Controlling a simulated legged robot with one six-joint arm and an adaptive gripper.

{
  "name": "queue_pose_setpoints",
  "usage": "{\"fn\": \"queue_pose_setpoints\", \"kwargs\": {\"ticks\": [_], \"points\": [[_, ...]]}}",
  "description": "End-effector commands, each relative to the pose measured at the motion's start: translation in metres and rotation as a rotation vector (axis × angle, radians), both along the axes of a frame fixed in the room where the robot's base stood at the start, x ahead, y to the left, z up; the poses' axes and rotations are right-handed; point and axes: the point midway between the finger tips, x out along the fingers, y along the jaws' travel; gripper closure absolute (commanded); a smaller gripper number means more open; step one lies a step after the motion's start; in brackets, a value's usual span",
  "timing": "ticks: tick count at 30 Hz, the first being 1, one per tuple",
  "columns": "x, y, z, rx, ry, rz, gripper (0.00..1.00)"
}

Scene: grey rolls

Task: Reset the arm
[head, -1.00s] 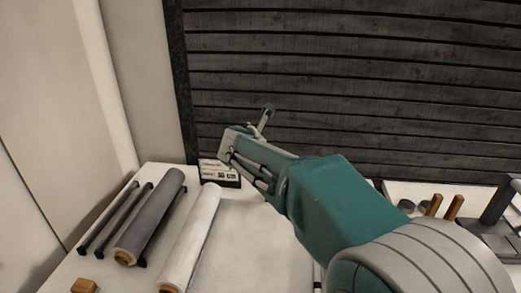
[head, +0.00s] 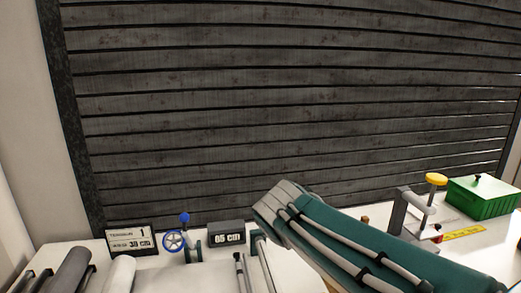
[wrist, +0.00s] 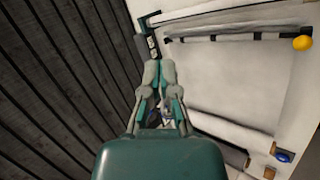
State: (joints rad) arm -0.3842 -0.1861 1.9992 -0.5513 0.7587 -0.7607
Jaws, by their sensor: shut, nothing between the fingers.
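My gripper (wrist: 160,72) shows in the wrist view with its two grey fingertips close together and nothing between them. It is shut and appears above the table edge beside the dark slatted wall. In the head view my teal arm reaches in from the lower right, and the gripper's fingertips cannot be made out there.
A grey roll (head: 70,272) and a white roll (head: 120,276) lie at the lower left. A tension sign (head: 130,240), a blue handwheel (head: 174,241) and a 65 cm display (head: 227,233) stand along the back. A green box (head: 482,198) is at the right.

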Motion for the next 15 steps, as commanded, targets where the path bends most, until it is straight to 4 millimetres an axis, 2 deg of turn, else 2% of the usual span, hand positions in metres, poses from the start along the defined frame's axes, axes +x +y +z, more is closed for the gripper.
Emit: {"fn": "queue_pose_setpoints", "kwargs": {"ticks": [1,6,12,15], "points": [[-0.020,-0.022,-0.003,0.087,0.011,-0.112,1.00],[-0.086,-0.068,-0.022,0.386,0.046,-0.481,1.00],[-0.159,-0.096,-0.053,0.721,0.078,-0.901,1.00],[-0.183,-0.099,-0.066,0.841,0.088,-1.052,1.00]]}}
